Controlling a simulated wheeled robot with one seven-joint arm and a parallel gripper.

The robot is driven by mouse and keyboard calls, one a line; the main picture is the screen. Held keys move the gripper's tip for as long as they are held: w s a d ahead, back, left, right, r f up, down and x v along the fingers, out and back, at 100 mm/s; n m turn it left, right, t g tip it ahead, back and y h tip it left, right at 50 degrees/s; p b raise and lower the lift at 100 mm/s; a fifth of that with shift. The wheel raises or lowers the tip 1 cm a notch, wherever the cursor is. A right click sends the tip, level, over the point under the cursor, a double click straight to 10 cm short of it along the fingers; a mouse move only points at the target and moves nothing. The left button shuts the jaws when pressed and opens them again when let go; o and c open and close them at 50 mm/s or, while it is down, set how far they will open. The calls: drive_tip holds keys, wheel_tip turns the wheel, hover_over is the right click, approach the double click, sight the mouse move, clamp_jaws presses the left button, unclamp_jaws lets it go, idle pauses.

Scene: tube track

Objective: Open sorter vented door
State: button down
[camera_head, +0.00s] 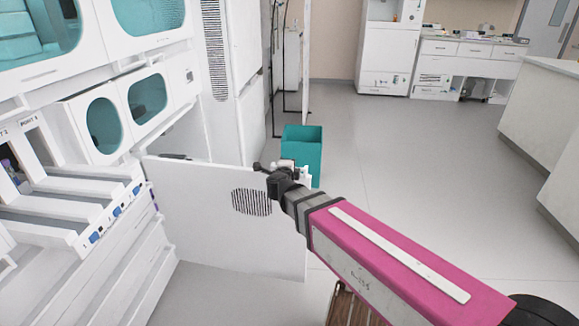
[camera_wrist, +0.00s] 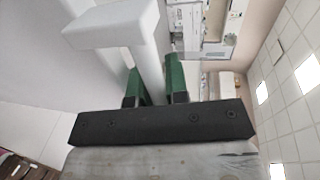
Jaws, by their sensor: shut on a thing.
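The sorter's vented door (camera_head: 205,205) is a white panel with a round slatted vent. It stands swung out from the front of the white sorter (camera_head: 150,255), with an opening angle between them. My gripper (camera_head: 274,172) is at the door's upper edge, near its outer end. In the wrist view my gripper (camera_wrist: 154,80) has its green fingers on either side of a white handle bar (camera_wrist: 148,60) and is shut on it. A wider white handle part (camera_wrist: 110,30) lies just beyond the fingers. The handle is mostly hidden in the head view.
A teal bin (camera_head: 303,145) stands on the floor just beyond the door and gripper. A white counter (camera_head: 545,130) is at the right. The grey floor (camera_head: 410,150) between them is clear. White drawers (camera_head: 470,55) stand at the back.

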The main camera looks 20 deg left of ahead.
drive_tip(key=shift+s, duration=0.15)
drive_tip(key=c, duration=1.4)
unclamp_jaws()
drive_tip(key=v, duration=1)
drive_tip(key=shift+s, duration=0.4)
drive_tip(key=shift+r, duration=0.1)
